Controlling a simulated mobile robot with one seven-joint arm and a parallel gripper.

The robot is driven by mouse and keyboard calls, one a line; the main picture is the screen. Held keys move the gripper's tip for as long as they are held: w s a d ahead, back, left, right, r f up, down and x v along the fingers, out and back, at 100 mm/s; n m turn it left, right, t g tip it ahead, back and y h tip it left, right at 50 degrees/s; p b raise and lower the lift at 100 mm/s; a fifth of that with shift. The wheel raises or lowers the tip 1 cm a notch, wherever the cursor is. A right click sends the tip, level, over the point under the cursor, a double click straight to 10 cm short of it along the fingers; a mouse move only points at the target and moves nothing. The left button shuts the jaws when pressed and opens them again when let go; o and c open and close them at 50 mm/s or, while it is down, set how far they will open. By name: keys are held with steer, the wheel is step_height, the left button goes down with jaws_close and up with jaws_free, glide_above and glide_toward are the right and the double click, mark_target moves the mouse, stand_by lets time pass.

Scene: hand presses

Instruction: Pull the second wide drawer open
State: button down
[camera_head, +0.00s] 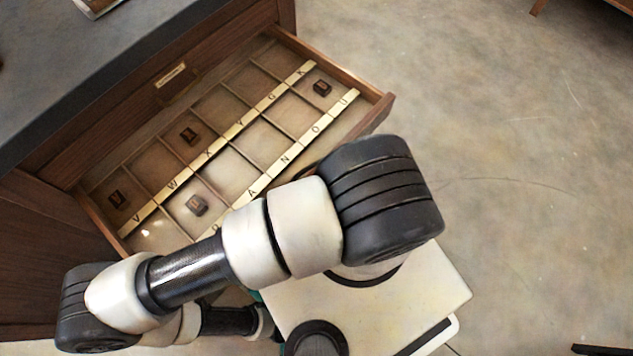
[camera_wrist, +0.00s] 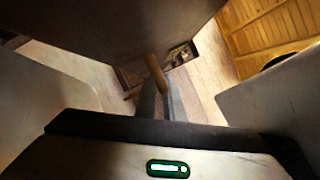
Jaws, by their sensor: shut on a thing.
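A wide wooden drawer (camera_head: 375,112) is pulled well out of the dark cabinet, below a closed drawer front (camera_head: 105,120) with a small label plate. Lettered strips divide its inside into compartments, and several small dark type blocks sit in some of them. My arm crosses over the drawer's near side in the head view and hides its front and my gripper there. In the wrist view my gripper (camera_wrist: 162,103) is shut on a light wooden handle (camera_wrist: 155,72) at a brown wooden panel (camera_wrist: 130,35). The exact contact at the fingertips is hard to see.
The cabinet's grey top (camera_head: 90,70) lies at the upper left, with part of an object (camera_head: 95,5) on it. Bare concrete floor (camera_head: 520,150) is open to the right. A wooden piece of furniture (camera_head: 590,8) shows at the upper right edge.

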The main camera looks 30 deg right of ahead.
steer(key=c, duration=2.2)
jaws_free()
steer(key=shift+a, duration=0.1)
steer(key=v, duration=1.7)
steer(key=shift+a, duration=0.1)
steer(key=shift+s, duration=0.1)
